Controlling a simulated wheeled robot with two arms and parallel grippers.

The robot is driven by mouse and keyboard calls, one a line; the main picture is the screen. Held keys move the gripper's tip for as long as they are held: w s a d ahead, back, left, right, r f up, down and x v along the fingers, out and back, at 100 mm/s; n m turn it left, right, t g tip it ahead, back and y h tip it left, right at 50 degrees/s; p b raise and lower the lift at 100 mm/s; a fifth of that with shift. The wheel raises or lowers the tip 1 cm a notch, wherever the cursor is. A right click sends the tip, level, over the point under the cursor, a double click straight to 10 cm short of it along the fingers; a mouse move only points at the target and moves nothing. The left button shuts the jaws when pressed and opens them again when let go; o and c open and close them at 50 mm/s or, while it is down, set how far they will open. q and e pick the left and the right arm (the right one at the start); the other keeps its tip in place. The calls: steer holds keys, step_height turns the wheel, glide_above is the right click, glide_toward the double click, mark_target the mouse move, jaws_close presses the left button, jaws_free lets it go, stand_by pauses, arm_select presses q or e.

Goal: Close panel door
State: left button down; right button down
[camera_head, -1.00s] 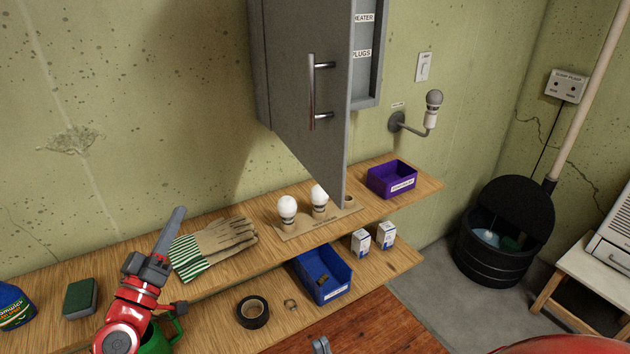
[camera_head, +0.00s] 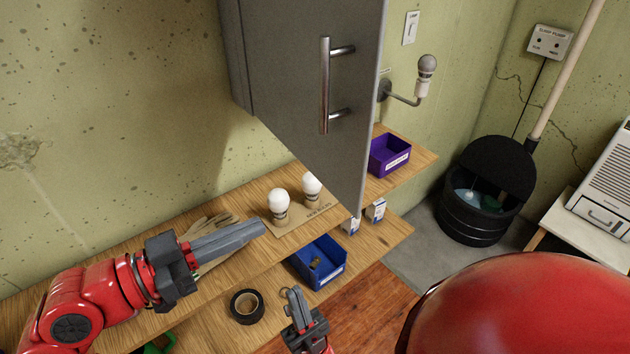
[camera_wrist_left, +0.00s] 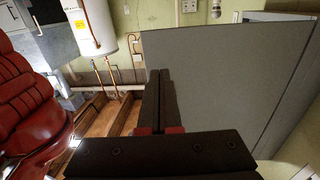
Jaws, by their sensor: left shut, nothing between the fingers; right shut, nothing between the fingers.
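The grey panel door (camera_head: 290,80) hangs open from the wall cabinet in the head view, swung out toward me, with a vertical metal bar handle (camera_head: 325,86) on its face. Its large grey surface (camera_wrist_left: 225,75) also shows in the left wrist view. My left gripper (camera_head: 262,228) is shut and empty, left of and below the door's lower edge, over the shelf. It also shows in the left wrist view (camera_wrist_left: 160,72), apparently in front of the door; I cannot tell whether it touches. My right gripper (camera_head: 294,290) is shut and empty, low in the middle.
White bulbs (camera_head: 279,203) stand on the upper shelf below the door. Work gloves (camera_head: 208,240) lie behind my left gripper. A purple bin (camera_head: 388,156), a blue bin (camera_head: 320,262) and a black tape roll (camera_head: 246,306) are on the shelves. A wall lamp (camera_head: 426,75) is right of the door.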

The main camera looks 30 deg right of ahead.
mark_target(344, 189)
arm_select(q)
steer(key=d+p, duration=0.1)
steer(key=d, duration=0.3)
steer(key=d+p, duration=0.2)
steer(key=d, duration=0.2)
steer(key=d+p, duration=0.1)
steer(key=d, duration=0.3)
steer(key=shift+s+d+r, duration=0.1)
steer(key=shift+s+r, duration=0.05)
steer(key=shift+s, duration=0.2)
steer(key=shift+w+d+p, duration=0.1)
steer(key=shift+d+p, duration=0.2)
steer(key=shift+d, duration=0.35)
